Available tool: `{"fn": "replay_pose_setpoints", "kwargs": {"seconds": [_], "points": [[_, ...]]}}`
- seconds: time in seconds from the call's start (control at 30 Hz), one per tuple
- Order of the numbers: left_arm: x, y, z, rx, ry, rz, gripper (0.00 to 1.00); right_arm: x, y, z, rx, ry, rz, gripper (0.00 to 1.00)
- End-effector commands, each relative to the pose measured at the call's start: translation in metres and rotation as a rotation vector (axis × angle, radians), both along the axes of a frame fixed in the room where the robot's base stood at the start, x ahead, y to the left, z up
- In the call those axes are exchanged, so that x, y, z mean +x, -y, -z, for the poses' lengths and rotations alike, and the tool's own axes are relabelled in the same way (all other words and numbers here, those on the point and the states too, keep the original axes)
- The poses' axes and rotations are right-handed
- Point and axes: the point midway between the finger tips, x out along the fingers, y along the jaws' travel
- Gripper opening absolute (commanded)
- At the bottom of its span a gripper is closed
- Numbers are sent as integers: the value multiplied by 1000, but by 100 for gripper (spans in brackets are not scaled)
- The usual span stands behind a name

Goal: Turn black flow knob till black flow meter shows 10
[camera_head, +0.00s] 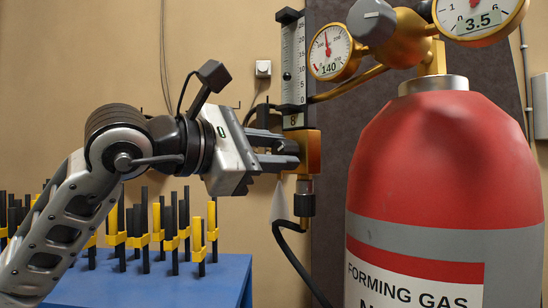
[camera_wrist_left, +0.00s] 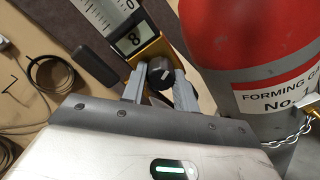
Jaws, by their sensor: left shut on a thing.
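The black flow meter (camera_head: 293,60) is an upright scale tube in the head view, with a small display (camera_head: 293,120) below it that reads 8. The display also shows in the left wrist view (camera_wrist_left: 133,37), reading 8. My left gripper (camera_head: 290,154) reaches in from the left to the brass block (camera_head: 313,150) under the meter. In the left wrist view its two fingers (camera_wrist_left: 160,86) are on either side of the black flow knob (camera_wrist_left: 160,76) and shut on it. In the head view the fingers hide the knob. My right gripper is not in view.
A red gas cylinder (camera_head: 445,165) labelled forming gas stands close on the right, with gauges (camera_head: 332,52) reading 140 and 3.5 above it. A black hose (camera_head: 290,245) hangs below the block. A blue table (camera_head: 215,280) holds several black and yellow pieces at lower left.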

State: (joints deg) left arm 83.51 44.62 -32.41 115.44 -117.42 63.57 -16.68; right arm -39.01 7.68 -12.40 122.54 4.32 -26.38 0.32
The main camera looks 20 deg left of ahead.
Motion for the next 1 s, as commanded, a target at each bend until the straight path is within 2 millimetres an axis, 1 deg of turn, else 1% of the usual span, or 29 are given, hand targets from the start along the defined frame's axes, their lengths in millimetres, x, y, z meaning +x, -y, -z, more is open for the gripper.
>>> {"fn": "replay_pose_setpoints", "kwargs": {"seconds": [0.2,0.4,0.63,1.0], "points": [[0,0,1,129,86,0,7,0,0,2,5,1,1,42],[0,0,0,205,137,1,7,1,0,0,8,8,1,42],[0,0,0,246,164,1,7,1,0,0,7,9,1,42],[0,0,0,252,168,1,7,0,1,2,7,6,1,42]]}}
